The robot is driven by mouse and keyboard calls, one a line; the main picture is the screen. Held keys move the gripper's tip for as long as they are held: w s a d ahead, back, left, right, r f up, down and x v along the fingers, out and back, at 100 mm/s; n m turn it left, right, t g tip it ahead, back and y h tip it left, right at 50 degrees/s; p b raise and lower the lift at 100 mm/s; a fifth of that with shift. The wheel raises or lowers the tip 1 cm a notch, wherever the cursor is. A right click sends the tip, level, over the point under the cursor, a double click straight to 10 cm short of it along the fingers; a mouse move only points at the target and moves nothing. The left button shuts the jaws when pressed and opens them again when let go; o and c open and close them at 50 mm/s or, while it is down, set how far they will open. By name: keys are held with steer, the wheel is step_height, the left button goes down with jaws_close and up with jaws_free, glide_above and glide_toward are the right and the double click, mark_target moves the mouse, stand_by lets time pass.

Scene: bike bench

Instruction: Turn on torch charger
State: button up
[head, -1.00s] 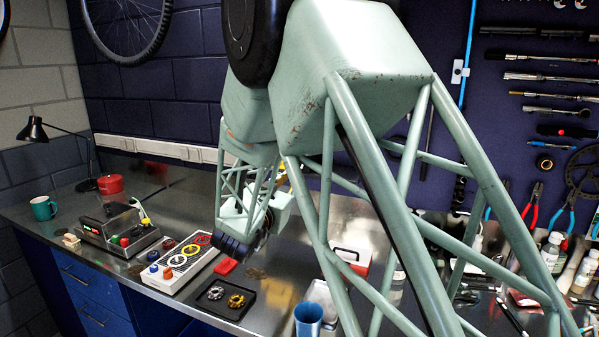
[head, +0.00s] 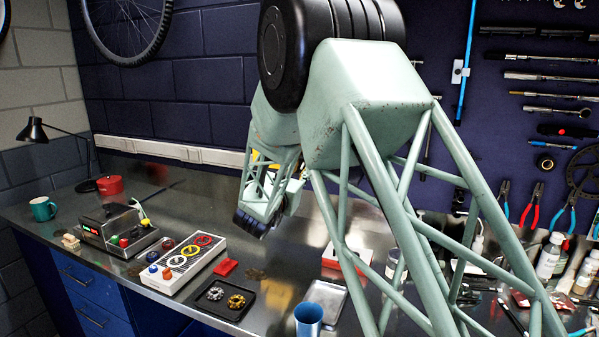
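No thing in the head view is plainly marked as the torch charger. My arm's wrist hangs above the bench, behind and right of the panel. My gripper's fingers are hidden behind my own arm.
A black tray (head: 244,308) with two toothed rings, a red block (head: 227,267) and a blue cup (head: 308,318) are in front. A teal mug (head: 43,209), red pot (head: 110,185) and black lamp (head: 35,131) stand at left. A socket strip (head: 180,150) runs along the wall.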

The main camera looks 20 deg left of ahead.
jaws_close()
steer(key=shift+r+g+p, duration=0.75)
steer(key=shift+g+p, duration=0.55)
steer(key=shift+p, duration=2.45)
steer(key=g+p, duration=0.2)
steer(key=p, duration=0.5)
steer(key=r+g+p, duration=0.1)
steer(key=g+p, duration=0.1)
steer(key=p, duration=0.5)
steer(key=shift+w+r+m+p, duration=0.1)
steer(key=shift+r+m+p, duration=0.2)
steer(key=shift+p, duration=0.1)
steer(key=shift+w+r+g+p, duration=0.2)
steer(key=shift+g+p, duration=0.6)
steer(key=shift+p, duration=1.15)
steer(key=shift+w+r+g+p, duration=0.15)
steer(key=shift+g+p, duration=0.1)
steer(key=shift+g, duration=0.25)
steer(key=shift+r+g+p, duration=0.15)
steer(key=shift+g+p, duration=0.1)
steer(key=shift+g, duration=0.25)
jaws_free()
